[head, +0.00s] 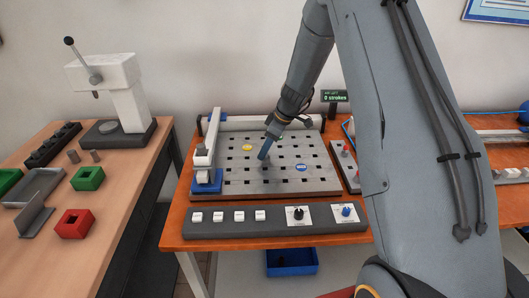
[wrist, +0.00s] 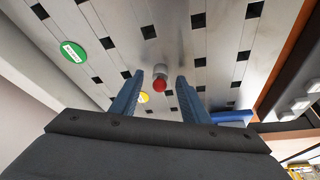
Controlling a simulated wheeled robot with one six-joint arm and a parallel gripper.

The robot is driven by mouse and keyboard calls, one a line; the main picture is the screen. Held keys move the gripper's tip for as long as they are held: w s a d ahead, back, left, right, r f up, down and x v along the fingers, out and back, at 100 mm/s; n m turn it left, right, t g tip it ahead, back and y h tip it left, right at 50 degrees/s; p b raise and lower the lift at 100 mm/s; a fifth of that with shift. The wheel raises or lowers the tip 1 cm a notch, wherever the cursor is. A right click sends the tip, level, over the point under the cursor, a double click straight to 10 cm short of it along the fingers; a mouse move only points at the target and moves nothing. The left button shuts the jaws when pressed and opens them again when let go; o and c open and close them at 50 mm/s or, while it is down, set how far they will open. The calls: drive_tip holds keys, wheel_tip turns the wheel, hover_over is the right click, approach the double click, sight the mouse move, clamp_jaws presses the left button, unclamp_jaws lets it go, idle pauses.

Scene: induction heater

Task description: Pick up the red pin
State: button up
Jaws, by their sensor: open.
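The red pin (wrist: 160,85) shows in the wrist view as a red round end on a short grey body, in front of the perforated metal plate (wrist: 185,45). It lies between the two blue fingers of my gripper (wrist: 159,79), with a visible gap on each side. The fingers are open and hold nothing. In the head view my gripper (head: 264,155) points down over the middle of the plate (head: 235,177). I cannot make out this pin there; the fingers may hide it.
A dark block with red-topped parts (head: 346,153) stands right of the plate. A grey control panel (head: 275,222) lies in front. A blue and white fixture (head: 205,170) stands at the plate's left edge. The left table holds a press (head: 115,95), green blocks and a red block (head: 74,223).

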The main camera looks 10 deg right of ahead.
drive_tip(key=shift+f, duration=0.15)
drive_tip(key=c, duration=1)
clamp_jaws()
drive_tip(key=shift+w, duration=0.1)
